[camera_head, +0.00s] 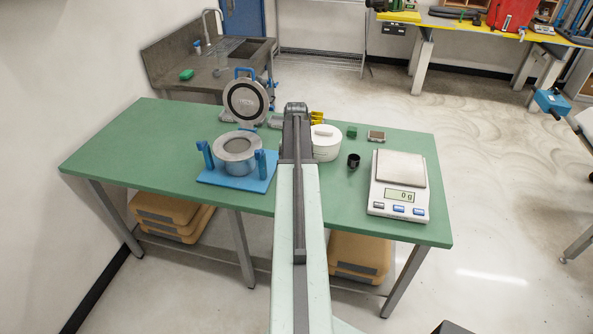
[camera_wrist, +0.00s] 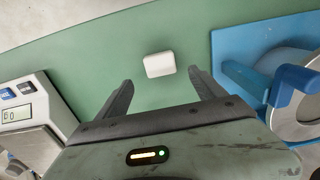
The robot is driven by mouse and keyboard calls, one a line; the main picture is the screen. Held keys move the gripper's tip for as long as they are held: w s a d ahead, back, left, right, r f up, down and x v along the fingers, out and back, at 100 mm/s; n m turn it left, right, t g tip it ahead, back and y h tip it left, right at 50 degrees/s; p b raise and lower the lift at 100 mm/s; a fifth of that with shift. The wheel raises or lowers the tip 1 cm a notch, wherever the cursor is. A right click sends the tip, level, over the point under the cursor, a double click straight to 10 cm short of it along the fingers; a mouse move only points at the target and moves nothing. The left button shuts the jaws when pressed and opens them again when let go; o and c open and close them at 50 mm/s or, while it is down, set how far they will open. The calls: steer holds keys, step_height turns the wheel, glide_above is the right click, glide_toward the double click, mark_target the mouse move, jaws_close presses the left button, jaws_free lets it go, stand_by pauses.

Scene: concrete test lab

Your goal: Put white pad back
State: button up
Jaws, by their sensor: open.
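A small white pad (camera_wrist: 159,64) with rounded corners lies flat on the green table (camera_wrist: 120,45) in the wrist view, close to the table's edge. My gripper (camera_wrist: 160,76) is open and empty. Its two dark fingers point toward the pad, one to each side, with the pad at or just beyond the fingertips. I cannot tell the height of the fingers above the table. In the head view I do not see this pad; my arm covers the middle of the table there.
A blue base (camera_head: 236,181) with a metal ring device (camera_head: 238,152) stands left of my arm. On the right are a scale (camera_head: 399,182), a black cup (camera_head: 353,160) and a white round pot (camera_head: 327,151). A round plate device (camera_head: 246,101) stands behind.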

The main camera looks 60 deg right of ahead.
step_height(320, 180, up, 4)
steer(key=shift+r+p, duration=0.1)
steer(key=shift+p, duration=1.1)
steer(key=w+a+n, duration=0.4)
steer(key=w+a, duration=0.7)
steer(key=a, duration=0.5)
steer(key=w+a+n, duration=0.2)
steer(key=a+n, duration=0.3)
steer(key=a, duration=1.5)
steer(key=w+a+n, duration=0.3)
steer(key=a+n, duration=0.2)
steer(key=a, duration=1.6)
steer(key=shift+w+a, duration=0.25)
